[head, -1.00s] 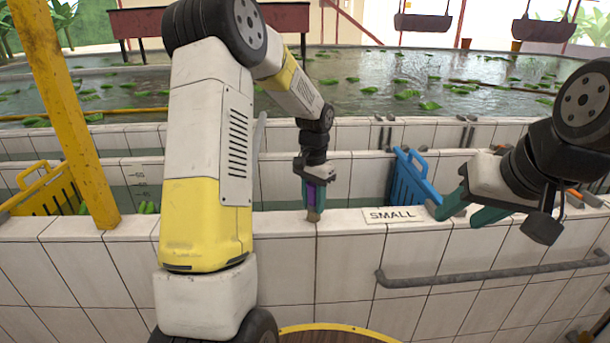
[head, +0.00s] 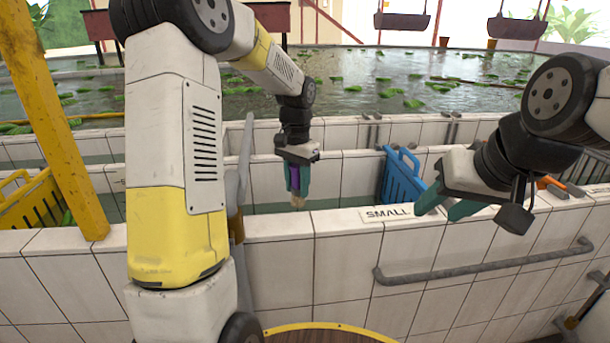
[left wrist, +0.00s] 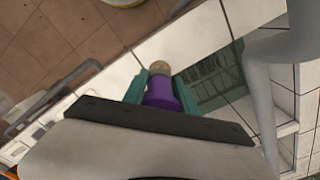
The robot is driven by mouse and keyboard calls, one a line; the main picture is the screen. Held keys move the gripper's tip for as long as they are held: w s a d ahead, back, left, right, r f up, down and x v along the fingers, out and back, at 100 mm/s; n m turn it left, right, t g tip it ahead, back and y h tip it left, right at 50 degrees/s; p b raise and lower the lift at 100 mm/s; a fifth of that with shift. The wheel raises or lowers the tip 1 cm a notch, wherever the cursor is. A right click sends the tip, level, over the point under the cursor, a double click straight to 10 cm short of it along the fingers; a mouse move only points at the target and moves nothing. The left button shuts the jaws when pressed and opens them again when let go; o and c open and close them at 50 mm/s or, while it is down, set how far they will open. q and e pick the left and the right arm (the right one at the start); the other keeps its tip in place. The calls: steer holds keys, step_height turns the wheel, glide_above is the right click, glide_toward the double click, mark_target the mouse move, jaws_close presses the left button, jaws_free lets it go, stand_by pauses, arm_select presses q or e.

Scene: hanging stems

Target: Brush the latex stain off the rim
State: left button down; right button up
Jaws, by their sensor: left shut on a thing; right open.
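My left gripper (head: 297,184) is shut on a brush with a purple handle (left wrist: 160,92) and pale tan bristles (head: 298,202). The brush points down by the far edge of the white tiled rim (head: 270,226), left of the SMALL sign. In the left wrist view the bristle tip (left wrist: 160,68) shows against the white rim (left wrist: 175,42), beside the trough; I cannot tell if it touches. I cannot make out a latex stain; the brush and gripper cover part of the rim. My right gripper (head: 446,204) is open and empty near the rim, right of the sign.
The SMALL sign (head: 386,213) lies on the rim. A blue basket (head: 403,182) stands behind it, and a yellow basket (head: 35,203) is at left by a yellow post (head: 52,120). A grey rail (head: 480,265) runs along the front wall. Water with leaves lies beyond.

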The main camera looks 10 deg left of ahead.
arm_select(q)
steer(key=shift+r, duration=0.95)
steer(key=shift+f, duration=0.1)
